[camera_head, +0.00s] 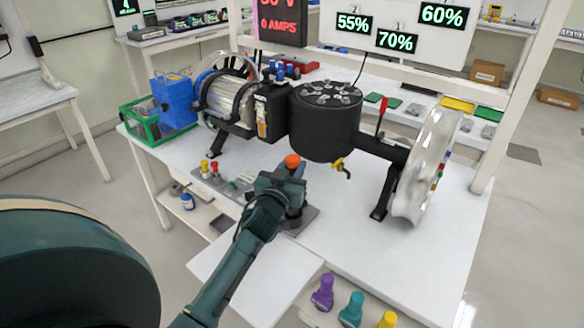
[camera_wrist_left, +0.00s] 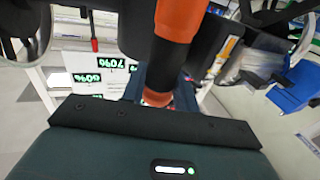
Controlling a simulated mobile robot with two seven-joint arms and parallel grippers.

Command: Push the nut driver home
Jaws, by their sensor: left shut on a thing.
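The nut driver's orange end (camera_head: 292,160) sticks up above my left gripper (camera_head: 288,182) in the head view. My left gripper is shut on the nut driver, above a small grey plate (camera_head: 303,219) on the front part of the white bench. In the left wrist view the nut driver (camera_wrist_left: 181,18) shows as an orange and black handle. The gripper hides much of its lower part, so I cannot tell how deep it sits. My right gripper is not in view.
A black drum (camera_head: 325,125) and a ribbed motor (camera_head: 228,100) stand behind, with a silver wheel (camera_head: 425,165) at right. Red and yellow knobbed pieces (camera_head: 209,168) lie left of the gripper. Purple, teal and yellow tools (camera_head: 350,310) stand in front. The bench (camera_head: 340,240) is clear right of the plate.

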